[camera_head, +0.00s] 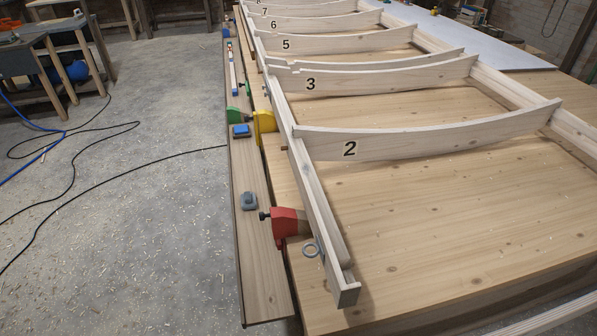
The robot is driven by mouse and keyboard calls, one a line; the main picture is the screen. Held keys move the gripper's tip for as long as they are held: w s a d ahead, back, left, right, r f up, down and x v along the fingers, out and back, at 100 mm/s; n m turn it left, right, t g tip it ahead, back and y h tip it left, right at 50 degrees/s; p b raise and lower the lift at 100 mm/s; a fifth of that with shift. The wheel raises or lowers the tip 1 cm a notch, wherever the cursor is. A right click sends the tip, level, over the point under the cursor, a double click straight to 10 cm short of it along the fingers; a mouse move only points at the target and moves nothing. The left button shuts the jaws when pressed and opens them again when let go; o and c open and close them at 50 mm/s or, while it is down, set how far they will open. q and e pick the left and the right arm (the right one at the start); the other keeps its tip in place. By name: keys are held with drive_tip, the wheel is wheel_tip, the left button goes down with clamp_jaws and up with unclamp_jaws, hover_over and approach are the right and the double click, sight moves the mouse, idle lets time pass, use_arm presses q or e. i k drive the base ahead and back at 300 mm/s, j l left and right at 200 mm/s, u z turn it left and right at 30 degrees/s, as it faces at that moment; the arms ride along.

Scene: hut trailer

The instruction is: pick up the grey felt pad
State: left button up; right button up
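A small grey item (249,201) lies on the narrow wooden ledge along the left side of the large bench. It looks like a small block or pad with a raised part on top. It is the only grey piece I see on the ledge, but at this size I cannot tell whether it is felt. A similar blue block (240,131) lies farther up the ledge. Neither of my grippers is in view.
A red clamp (287,223) with a dark screw end juts toward the ledge, just right of the grey item. A yellow clamp (264,122) and green tool (235,115) sit farther back. A wooden frame with numbered ribs (400,143) covers the bench. Cables (120,171) cross the floor.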

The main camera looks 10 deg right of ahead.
sight(248, 201)
drive_tip(key=k, duration=0.3)
drive_tip(key=k+u, duration=0.2)
drive_tip(key=u, duration=0.2)
drive_tip(key=k+j+u, duration=0.1)
drive_tip(key=u, duration=0.3)
drive_tip(key=i+j+u, duration=0.2)
drive_tip(key=i+u, duration=0.15)
drive_tip(key=i+j+u, duration=0.1)
drive_tip(key=i+u, duration=0.25)
drive_tip(key=i+z, duration=0.15)
drive_tip(key=i, duration=0.3)
drive_tip(key=i+j+z, duration=0.15)
drive_tip(key=i, duration=0.25)
drive_tip(key=i+j+z, duration=0.1)
drive_tip(key=i, duration=0.35)
drive_tip(key=i+l+z, duration=0.1)
drive_tip(key=i+z, duration=0.35)
drive_tip(key=i+j+z, duration=0.15)
drive_tip(key=i+z, duration=0.3)
drive_tip(key=i, duration=0.2)
drive_tip(key=i+z, duration=0.7)
drive_tip(key=i+j+z, duration=0.15)
drive_tip(key=i+z, duration=0.2)
drive_tip(key=i+l+z, duration=0.1)
drive_tip(key=z, duration=0.4)
drive_tip(key=i+z, duration=0.3)
drive_tip(key=z, duration=0.15)
drive_tip(key=i+z, duration=0.2)
drive_tip(key=z, duration=0.3)
